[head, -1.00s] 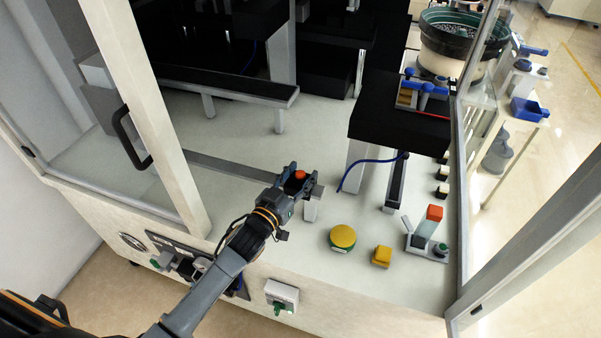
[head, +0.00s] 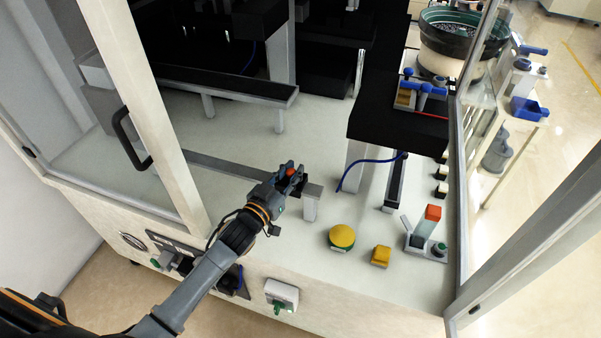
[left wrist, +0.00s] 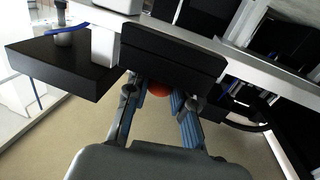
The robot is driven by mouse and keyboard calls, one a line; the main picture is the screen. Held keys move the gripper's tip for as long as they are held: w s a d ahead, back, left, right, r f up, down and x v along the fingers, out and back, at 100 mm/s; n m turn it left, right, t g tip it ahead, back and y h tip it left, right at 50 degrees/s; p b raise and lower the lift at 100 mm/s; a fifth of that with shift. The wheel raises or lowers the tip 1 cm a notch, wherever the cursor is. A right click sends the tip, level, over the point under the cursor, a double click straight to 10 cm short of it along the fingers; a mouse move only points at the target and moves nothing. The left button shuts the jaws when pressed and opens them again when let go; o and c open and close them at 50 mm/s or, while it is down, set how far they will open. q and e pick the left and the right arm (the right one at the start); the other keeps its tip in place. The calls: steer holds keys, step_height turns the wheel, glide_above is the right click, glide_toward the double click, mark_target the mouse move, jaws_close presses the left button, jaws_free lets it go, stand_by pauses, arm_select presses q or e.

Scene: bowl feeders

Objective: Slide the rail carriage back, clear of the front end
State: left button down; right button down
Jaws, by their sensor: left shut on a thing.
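The rail (head: 228,170) is a long grey bar low above the pale deck, with its front end (head: 314,190) on a short post. The rail carriage's red knob (head: 290,168) sits a little back from that end. My left gripper (head: 291,176) is shut on the knob, its fingers hiding most of the carriage. In the left wrist view the red knob (left wrist: 159,90) shows between the blue-grey fingers of my left gripper (left wrist: 160,97), below a dark block (left wrist: 172,55) that may be the carriage. My right gripper is not in view.
A yellow round button (head: 342,236), a yellow block (head: 381,256) and a red-topped switch unit (head: 430,228) stand to the right. A black platform (head: 395,125) and blue cable lie beyond. The open door frame (head: 150,110) with its handle is close on the left.

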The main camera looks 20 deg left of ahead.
mark_target(256, 174)
arm_select(q)
steer(key=a, duration=1)
steer(key=shift+w+a+f, duration=0.15)
steer(key=shift+w+f, duration=0.05)
steer(key=shift+f, duration=0.05)
steer(key=c, duration=1.4)
jaws_free()
steer(key=shift+s, duration=0.1)
steer(key=shift+o, duration=1.3)
steer(key=shift+s+r, duration=0.1)
steer(key=shift+r, duration=0.1)
steer(key=v, duration=1.2)
